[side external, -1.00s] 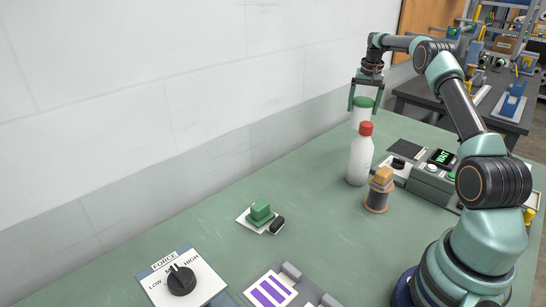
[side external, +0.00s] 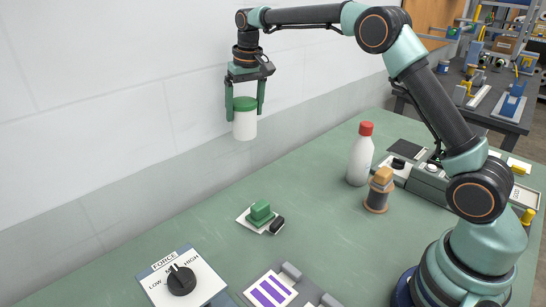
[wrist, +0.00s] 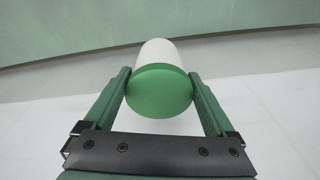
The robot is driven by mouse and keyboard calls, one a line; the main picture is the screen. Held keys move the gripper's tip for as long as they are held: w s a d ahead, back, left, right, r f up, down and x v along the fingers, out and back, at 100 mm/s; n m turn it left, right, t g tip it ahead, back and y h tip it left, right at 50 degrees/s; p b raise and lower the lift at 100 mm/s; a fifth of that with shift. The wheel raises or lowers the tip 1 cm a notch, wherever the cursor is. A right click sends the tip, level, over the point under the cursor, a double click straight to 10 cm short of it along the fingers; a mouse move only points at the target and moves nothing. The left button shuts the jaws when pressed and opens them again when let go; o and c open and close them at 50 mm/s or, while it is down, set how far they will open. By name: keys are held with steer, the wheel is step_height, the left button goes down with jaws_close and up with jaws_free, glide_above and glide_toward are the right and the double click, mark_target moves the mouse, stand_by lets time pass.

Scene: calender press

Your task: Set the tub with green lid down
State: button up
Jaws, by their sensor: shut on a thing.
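The tub with green lid (side external: 245,126) is a white cylinder with a green top. My gripper (side external: 245,103) is shut on it near the lid and holds it upright in the air, above the green table (side external: 320,225). In the wrist view the tub (wrist: 158,52) sits between the two fingers of my gripper (wrist: 160,92), with its green lid towards the camera. Its underside is hidden there.
A white bottle with a red cap (side external: 360,160) and an orange-topped spool-like object (side external: 379,190) stand to the right. A green block on a white pad (side external: 261,213) lies left of centre. The FORCE dial (side external: 181,279) is front left. Bare table lies between them.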

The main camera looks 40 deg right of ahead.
steer(key=s+a+r+n, duration=0.2)
steer(key=s+a+n, duration=0.3)
steer(key=a, duration=1)
steer(key=s+a+r+n, duration=0.1)
steer(key=s+a+n, duration=0.1)
steer(key=s+a, duration=0.9)
steer(key=shift+y, duration=0.5)
steer(key=w+a+f, duration=0.1)
steer(key=f, duration=0.5)
steer(key=w+a+f, duration=0.1)
steer(key=f, duration=0.5)
steer(key=w+a+f, duration=0.1)
steer(key=f, duration=0.6)
steer(key=shift+w+a, duration=0.15)
steer(key=shift+w, duration=0.1)
steer(key=o, duration=1.3)
steer(key=shift+f, duration=0.1)
